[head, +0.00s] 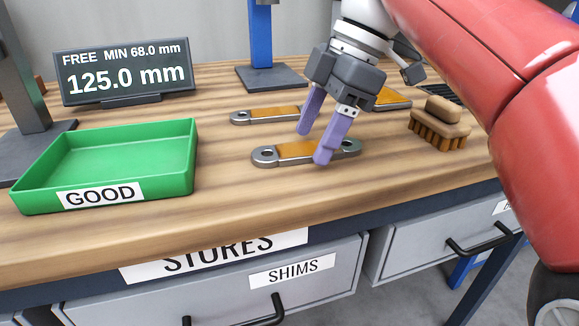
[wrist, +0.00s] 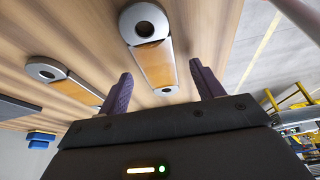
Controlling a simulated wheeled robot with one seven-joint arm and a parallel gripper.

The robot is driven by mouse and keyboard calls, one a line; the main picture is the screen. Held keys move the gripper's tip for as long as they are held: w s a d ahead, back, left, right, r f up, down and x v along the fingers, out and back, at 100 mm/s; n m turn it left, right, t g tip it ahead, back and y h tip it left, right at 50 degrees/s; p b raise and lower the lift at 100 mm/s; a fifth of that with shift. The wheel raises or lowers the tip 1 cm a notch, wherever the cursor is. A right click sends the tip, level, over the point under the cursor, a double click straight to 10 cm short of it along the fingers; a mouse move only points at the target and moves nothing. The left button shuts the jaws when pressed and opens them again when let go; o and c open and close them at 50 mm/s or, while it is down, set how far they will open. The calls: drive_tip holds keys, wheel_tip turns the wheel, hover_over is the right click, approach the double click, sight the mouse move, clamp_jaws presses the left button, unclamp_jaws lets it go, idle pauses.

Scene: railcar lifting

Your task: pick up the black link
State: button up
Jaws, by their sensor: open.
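The near link (head: 262,156) is a metal bar with a hole at each end and an orange-brown middle. It lies flat on the bench below my gripper (head: 313,146). A similar far link (head: 240,117) lies behind it. Both ends look grey; I see no link that is plainly black. My gripper is open, its two purple fingers on either side of the near link's body. In the wrist view the near link (wrist: 154,62) runs between the fingertips (wrist: 160,80), and the other link (wrist: 72,88) lies to the left. I cannot tell how high the fingertips are.
A green tray (head: 187,170) labelled GOOD stands empty at the left. A display (head: 125,77) reads 125.0 mm. A brush (head: 440,125) sits right of my gripper. Another orange-topped piece (head: 391,97) is partly hidden behind my gripper.

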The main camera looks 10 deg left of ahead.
drive_tip(key=shift+a+f, duration=0.15)
drive_tip(key=shift+f, duration=0.2)
drive_tip(key=c, duration=1.4)
drive_tip(key=shift+c, duration=0.2)
drive_tip(key=shift+r, duration=0.1)
